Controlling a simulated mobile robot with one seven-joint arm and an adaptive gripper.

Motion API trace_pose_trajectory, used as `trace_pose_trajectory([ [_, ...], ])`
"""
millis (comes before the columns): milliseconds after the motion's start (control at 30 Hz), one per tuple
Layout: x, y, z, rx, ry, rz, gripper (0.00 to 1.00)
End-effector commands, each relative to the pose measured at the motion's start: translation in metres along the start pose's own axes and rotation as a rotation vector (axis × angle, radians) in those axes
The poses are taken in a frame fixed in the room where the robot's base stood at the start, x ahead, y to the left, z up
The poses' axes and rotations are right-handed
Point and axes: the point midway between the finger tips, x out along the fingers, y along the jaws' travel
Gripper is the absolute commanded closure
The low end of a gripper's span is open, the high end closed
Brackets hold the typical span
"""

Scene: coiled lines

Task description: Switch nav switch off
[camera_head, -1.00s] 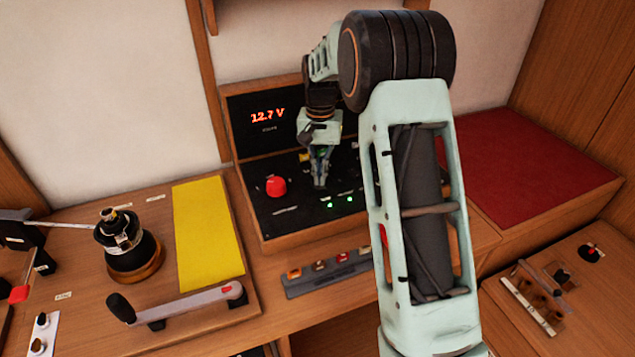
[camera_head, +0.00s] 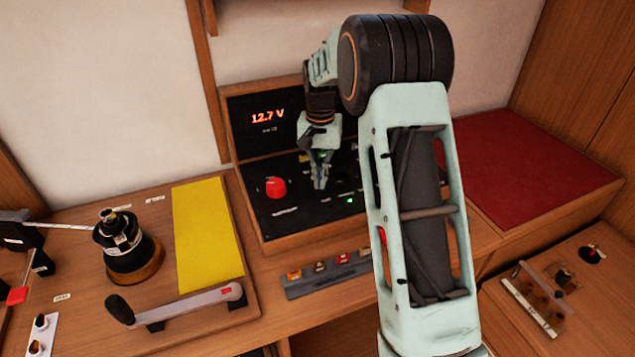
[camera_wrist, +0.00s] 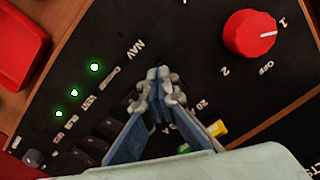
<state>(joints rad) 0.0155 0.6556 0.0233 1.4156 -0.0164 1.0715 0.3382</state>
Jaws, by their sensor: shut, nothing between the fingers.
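The black switch panel (camera_head: 262,210) has a NAV label (camera_wrist: 133,50) in the wrist view. The switch in line with that label is hidden behind my fingertips, so its lever position cannot be seen. My gripper (camera_wrist: 160,82) is shut and empty, pointing down at the panel beside the NAV label. Whether it touches the switch cannot be told. Three green lights (camera_wrist: 74,92) glow beside the labels below NAV; no lit light shows beside NAV. In the head view my gripper (camera_head: 320,186) stands over the panel, and one green light (camera_head: 350,200) shows.
A red rotary knob (camera_head: 275,187) is on the panel, left of my gripper. The display (camera_head: 268,118) behind reads 12.7 V. A fuse strip (camera_head: 325,272) lies in front. A winch (camera_head: 128,245) and yellow mat (camera_head: 207,235) are at left.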

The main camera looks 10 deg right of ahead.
Motion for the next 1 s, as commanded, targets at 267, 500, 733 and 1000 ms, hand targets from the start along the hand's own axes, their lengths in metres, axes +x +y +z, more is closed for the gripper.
trace_pose_trajectory([
  [267, -0.026, 0.000, 0.000, 0.000, 0.001, 0.000, 1.00],
  [500, -0.045, 0.000, 0.000, 0.000, 0.002, -0.001, 1.00],
  [733, -0.064, 0.000, 0.000, 0.000, 0.001, 0.000, 1.00],
  [1000, -0.067, 0.000, 0.000, 0.000, 0.000, 0.000, 1.00],
])
